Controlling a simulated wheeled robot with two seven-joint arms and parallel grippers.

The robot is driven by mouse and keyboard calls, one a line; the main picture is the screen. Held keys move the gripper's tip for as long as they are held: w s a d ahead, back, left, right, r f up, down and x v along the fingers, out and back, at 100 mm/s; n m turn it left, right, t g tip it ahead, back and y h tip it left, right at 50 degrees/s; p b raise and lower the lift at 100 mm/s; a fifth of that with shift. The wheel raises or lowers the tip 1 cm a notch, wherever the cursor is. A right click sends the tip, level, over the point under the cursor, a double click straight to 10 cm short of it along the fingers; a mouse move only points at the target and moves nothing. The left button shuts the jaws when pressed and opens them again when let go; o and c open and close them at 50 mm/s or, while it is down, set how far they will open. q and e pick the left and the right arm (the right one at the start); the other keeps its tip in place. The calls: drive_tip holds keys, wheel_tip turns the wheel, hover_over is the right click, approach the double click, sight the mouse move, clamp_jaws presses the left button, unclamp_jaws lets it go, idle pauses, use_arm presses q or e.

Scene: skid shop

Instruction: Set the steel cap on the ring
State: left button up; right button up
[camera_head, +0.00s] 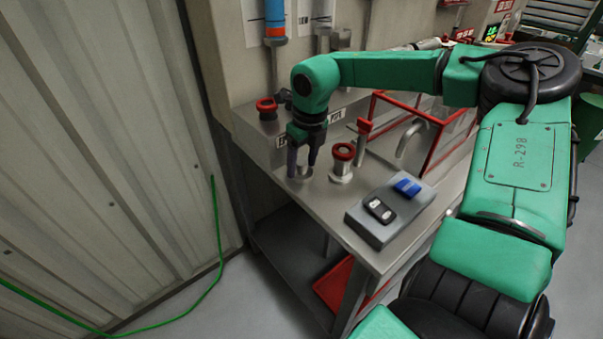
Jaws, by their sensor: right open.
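My right gripper (302,168) points down over the steel bench top, its two dark fingers apart. A small grey steel piece (306,172) shows at the fingertips; it may be the steel cap, but it is too small to tell, and I cannot tell whether the fingers touch it. Just right of the gripper, a red ring (343,152) sits around the top of a short steel post with a round base. Another red ring-like piece (266,104) stands at the back left. I cannot tell which is the task's ring. My left gripper is out of view.
A grey box with black and blue switches (376,226) sits at the bench's front. A red frame (436,146) and a red-topped fitting (364,127) stand right of the post. The wall with pipes is close behind. A green cable (215,235) hangs left.

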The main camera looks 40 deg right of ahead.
sight(302, 162)
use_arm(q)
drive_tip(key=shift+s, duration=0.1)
use_arm(e)
clamp_jaws()
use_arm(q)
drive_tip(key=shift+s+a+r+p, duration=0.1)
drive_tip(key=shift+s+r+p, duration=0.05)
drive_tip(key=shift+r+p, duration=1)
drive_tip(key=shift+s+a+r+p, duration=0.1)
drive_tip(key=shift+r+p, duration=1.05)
use_arm(e)
drive_tip(key=shift+r, duration=3.8)
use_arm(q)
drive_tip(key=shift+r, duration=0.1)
